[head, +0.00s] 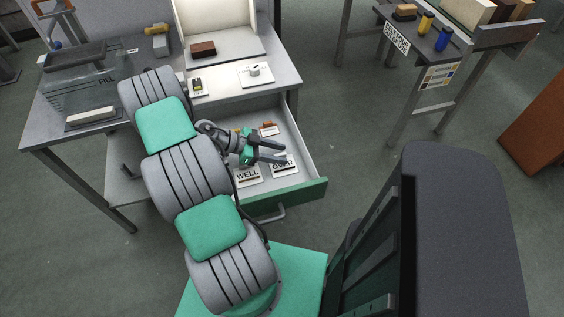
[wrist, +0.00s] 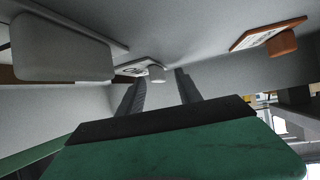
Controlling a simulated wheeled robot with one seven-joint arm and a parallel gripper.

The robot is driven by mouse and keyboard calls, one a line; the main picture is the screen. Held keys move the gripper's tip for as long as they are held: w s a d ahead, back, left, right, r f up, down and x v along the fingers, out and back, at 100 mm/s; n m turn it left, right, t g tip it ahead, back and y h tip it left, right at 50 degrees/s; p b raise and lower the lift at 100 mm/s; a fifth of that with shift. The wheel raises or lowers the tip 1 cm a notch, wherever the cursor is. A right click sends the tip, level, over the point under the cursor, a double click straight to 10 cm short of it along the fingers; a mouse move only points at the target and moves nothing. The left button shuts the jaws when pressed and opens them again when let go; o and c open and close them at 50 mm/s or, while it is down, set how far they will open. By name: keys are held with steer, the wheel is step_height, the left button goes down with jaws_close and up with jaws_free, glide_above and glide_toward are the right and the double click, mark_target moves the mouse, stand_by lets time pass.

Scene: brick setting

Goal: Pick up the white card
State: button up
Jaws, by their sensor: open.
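Several small cards lie in the open drawer, so I cannot tell for sure which is the white card. A white card reading OVER (head: 284,168) lies near the drawer front, and one reading WELL (head: 247,178) lies left of it. A card with an orange block (head: 269,128) lies further back; an orange-edged card also shows in the wrist view (wrist: 268,36). My gripper (head: 284,153) is open and empty over the drawer, close to the OVER card. In the wrist view its dark fingers (wrist: 160,82) point toward a small white card with a pale knob (wrist: 133,68).
The drawer's green front (head: 290,199) and its side walls surround my gripper closely. The grey desk (head: 290,78) above holds more white cards, a brown block (head: 203,49) and a clear FILL box (head: 85,80). A side table stands at upper right; open floor lies between.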

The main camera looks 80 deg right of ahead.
steer(key=shift+c, duration=0.4)
jaws_close()
stand_by(0.9)
